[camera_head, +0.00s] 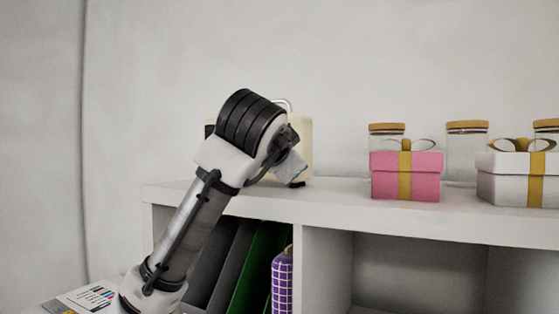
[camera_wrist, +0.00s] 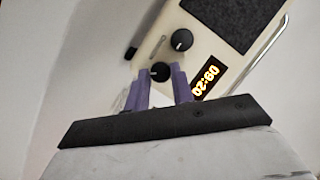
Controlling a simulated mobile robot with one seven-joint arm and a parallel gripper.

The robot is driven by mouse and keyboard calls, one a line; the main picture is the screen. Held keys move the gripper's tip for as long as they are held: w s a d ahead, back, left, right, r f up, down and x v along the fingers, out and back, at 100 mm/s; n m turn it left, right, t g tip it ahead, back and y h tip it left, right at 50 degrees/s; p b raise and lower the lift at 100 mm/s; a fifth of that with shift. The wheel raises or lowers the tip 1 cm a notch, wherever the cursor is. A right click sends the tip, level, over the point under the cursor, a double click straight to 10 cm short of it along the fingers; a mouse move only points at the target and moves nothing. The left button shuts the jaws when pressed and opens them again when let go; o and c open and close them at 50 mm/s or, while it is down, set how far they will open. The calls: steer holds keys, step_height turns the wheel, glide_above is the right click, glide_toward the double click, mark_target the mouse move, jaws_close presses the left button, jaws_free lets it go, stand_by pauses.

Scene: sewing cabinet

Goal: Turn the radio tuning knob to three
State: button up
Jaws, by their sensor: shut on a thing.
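The cream radio (camera_head: 305,135) stands on the white shelf top, mostly hidden behind my arm in the head view. The wrist view shows its front at a slant, with the radio (camera_wrist: 222,58) carrying a dark speaker panel, a lit display (camera_wrist: 206,81) and two black knobs with white marks. My gripper (camera_wrist: 161,70) has its purple fingers on either side of the lower knob (camera_wrist: 159,75) and is shut on it. The other knob (camera_wrist: 182,40) is free, just above. I cannot read any numbers around the knobs.
Right of the radio on the shelf (camera_head: 330,197) stand a pink gift box (camera_head: 388,178), a white gift box (camera_head: 505,185) and glass jars with wooden lids (camera_head: 467,150). Binders (camera_head: 262,262) and a purple checked item (camera_head: 282,283) fill the compartment below. The wall is close behind.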

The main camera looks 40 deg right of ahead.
steer(key=shift+m+t, duration=0.5)
steer(key=shift+m, duration=0.3)
steer(key=o, duration=0.7)
steer(key=shift+s, duration=0.1)
steer(key=b+v, duration=0.5)
steer(key=v, duration=0.8)
steer(key=shift+s+a, duration=0.3)
steer(key=shift+a, duration=0.05)
steer(key=shift+f, duration=0.1)
